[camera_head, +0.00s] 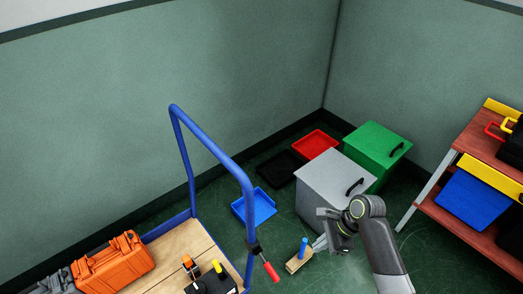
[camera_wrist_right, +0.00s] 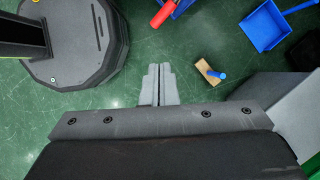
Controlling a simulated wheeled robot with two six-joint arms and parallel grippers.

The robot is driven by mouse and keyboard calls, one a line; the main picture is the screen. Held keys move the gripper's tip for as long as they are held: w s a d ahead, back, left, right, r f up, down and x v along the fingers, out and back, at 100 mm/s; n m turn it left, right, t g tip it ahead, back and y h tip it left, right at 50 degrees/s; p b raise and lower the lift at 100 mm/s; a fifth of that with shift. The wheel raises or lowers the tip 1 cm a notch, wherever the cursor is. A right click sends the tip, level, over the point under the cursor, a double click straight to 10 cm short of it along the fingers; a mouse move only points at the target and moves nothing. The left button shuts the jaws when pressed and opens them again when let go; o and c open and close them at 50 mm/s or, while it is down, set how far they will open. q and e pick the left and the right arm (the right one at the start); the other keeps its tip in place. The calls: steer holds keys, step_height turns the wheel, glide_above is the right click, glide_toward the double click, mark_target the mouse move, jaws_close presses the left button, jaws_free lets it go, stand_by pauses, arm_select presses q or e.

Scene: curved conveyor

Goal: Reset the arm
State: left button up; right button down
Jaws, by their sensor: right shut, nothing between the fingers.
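My right arm comes in from the lower right of the head view. Its gripper (camera_head: 321,243) is beside the front of the grey box, above the floor. In the right wrist view the two fingers of my right gripper (camera_wrist_right: 158,86) lie together, shut, with nothing between them. Green floor shows beyond the fingertips. My left gripper is not in either view.
A wooden block with a blue peg (camera_head: 299,257) lies on the floor close to my right gripper. The grey box (camera_head: 325,185), green box (camera_head: 385,143) and blue tray (camera_head: 254,208) stand behind. A blue-railed cart (camera_head: 212,146) is left; a shelf (camera_head: 450,215) is right.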

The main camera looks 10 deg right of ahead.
steer(key=s+d+f+n+h, duration=0.1)
steer(key=s+d+f+n, duration=0.2)
steer(key=f, duration=0.5)
steer(key=s+d+f+n+t+h, duration=0.1)
steer(key=s+d+f+h, duration=0.1)
steer(key=s+f, duration=0.45)
steer(key=s+d+f+n+h, duration=0.1)
steer(key=s+d+f+n, duration=0.15)
steer(key=f, duration=0.65)
steer(key=s+d+f+n+h, duration=0.1)
steer(key=s+f+n, duration=0.4)
steer(key=s, duration=0.6)
steer(key=s+d+f+n+h, duration=0.1)
steer(key=s+f+n, duration=0.4)
steer(key=s, duration=0.7)
steer(key=shift+d+f+n, duration=0.3)
steer(key=shift+f+n, duration=0.1)
steer(key=shift+n, duration=0.45)
